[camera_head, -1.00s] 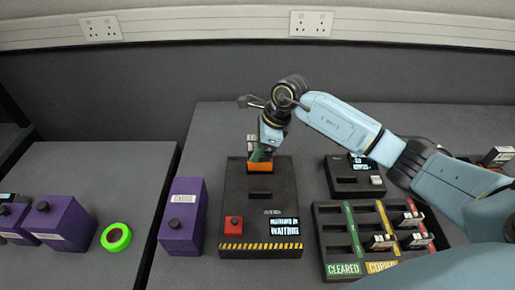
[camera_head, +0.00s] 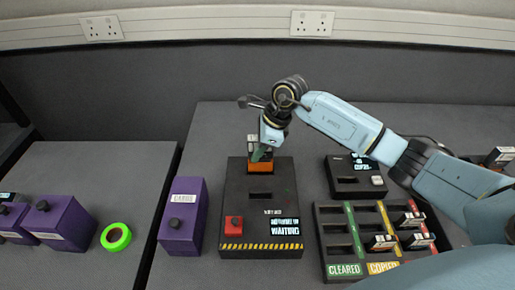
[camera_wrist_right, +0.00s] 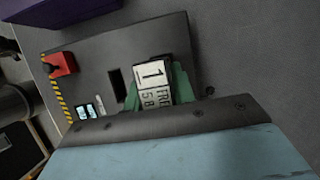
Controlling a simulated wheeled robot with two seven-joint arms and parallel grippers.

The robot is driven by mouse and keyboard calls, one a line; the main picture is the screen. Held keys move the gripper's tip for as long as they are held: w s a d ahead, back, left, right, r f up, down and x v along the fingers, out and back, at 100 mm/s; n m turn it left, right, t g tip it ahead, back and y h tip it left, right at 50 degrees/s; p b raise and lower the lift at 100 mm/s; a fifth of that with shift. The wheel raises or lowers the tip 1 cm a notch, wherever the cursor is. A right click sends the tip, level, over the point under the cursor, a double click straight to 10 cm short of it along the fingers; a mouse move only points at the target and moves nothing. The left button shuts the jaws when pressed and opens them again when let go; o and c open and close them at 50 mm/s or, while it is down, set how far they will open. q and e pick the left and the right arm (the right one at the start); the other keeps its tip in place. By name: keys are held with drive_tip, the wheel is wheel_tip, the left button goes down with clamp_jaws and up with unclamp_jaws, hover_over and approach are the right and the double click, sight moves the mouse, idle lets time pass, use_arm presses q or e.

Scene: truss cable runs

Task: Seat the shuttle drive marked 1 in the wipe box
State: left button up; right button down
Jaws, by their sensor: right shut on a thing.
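The wipe box (camera_head: 233,205) is a dark box with a red button, a yellow-black striped front edge and a small screen whose readable word is "WAITING". An orange part (camera_head: 260,167) shows at its far end, below my gripper. My right gripper (camera_head: 262,153) is over that far end, shut on the shuttle drive (camera_wrist_right: 152,73), whose white label shows a 1 in the right wrist view. The drive's lower end is hidden, so I cannot tell how deep it sits. An empty slot (camera_wrist_right: 115,84) shows beside it. My left gripper is not in view.
A rack (camera_head: 331,254) with CLEARED and COPIED columns holds several drives at the right. A smaller dark unit (camera_head: 343,186) stands behind it. A purple box (camera_head: 182,218) stands left of the wipe box. Green tape (camera_head: 104,241) lies farther left.

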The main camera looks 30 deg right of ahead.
drive_tip(key=shift+f+b, duration=1.95)
drive_tip(key=shift+f, duration=0.1)
idle(1.4)
idle(0.3)
drive_tip(key=c, duration=0.8)
unclamp_jaws()
drive_tip(key=shift+o, duration=0.2)
drive_tip(key=shift+r+p, duration=2.4)
drive_tip(key=shift+r, duration=1.35)
